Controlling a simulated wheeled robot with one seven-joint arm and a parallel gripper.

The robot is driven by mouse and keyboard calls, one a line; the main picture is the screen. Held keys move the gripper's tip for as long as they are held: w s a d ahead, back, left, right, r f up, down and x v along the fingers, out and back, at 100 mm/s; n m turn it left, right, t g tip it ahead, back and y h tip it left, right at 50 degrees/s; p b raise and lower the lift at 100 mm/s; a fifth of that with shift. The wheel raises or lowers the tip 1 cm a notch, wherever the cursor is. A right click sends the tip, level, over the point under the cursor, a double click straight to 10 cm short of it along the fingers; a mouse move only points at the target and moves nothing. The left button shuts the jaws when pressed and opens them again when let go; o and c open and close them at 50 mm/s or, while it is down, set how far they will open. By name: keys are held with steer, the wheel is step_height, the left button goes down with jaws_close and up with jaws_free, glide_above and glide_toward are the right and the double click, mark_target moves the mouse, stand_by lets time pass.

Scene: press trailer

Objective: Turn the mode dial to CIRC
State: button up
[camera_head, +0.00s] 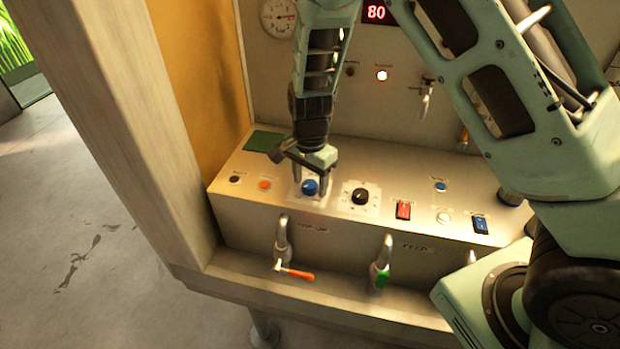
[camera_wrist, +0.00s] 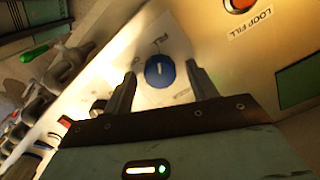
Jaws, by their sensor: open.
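A blue dial (camera_head: 309,187) sits on a white label plate on the console's sloped top, at the left of centre. In the wrist view the blue dial (camera_wrist: 160,72) has a short white mark pointing roughly up the picture. The printing around it is too blurred to read. My gripper (camera_head: 311,180) points down over the blue dial, its two fingers apart on either side of it. In the wrist view my gripper (camera_wrist: 161,69) straddles the dial with gaps on both sides and holds nothing. A black dial (camera_head: 361,196) on its own plate sits to the right.
An orange button (camera_head: 265,184) and a dark button (camera_head: 235,179) lie left of the blue dial. A red rocker switch (camera_head: 403,210) and a blue rocker switch (camera_head: 480,224) lie right. Taps with orange (camera_head: 297,273) and green (camera_head: 381,277) handles hang below. A red display reads 80.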

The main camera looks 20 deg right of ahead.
steer(key=c, duration=1)
steer(key=shift+n, duration=0.3)
steer(key=n+b, duration=0.1)
steer(key=n, duration=0.8)
steer(key=shift+n, duration=0.4)
steer(key=shift+n+b, duration=0.4)
steer(key=shift+n, duration=1.5)
